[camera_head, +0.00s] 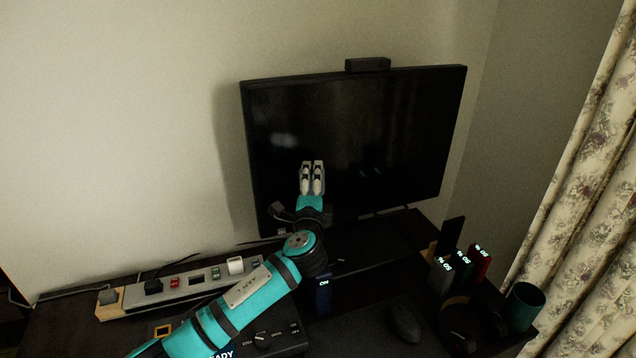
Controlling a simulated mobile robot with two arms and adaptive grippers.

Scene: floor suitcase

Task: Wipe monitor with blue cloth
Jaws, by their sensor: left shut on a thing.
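The monitor (400,130) stands at the back of the dark desk, its black screen facing me and angled a little. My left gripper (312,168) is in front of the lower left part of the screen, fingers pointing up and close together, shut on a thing. The blue cloth cannot be made out; the fingers and the screen's dark background hide what is between them. I cannot tell whether the gripper touches the screen. A faint pale patch shows on the screen's left side. My right gripper is not in view.
A power strip (200,283) with several plugs lies at the left. A mouse (405,322), a green cup (523,307) and upright box-like items (476,263) stand at the right. A small black bar (367,65) sits on the monitor's top edge. A floral curtain (590,180) hangs at the right.

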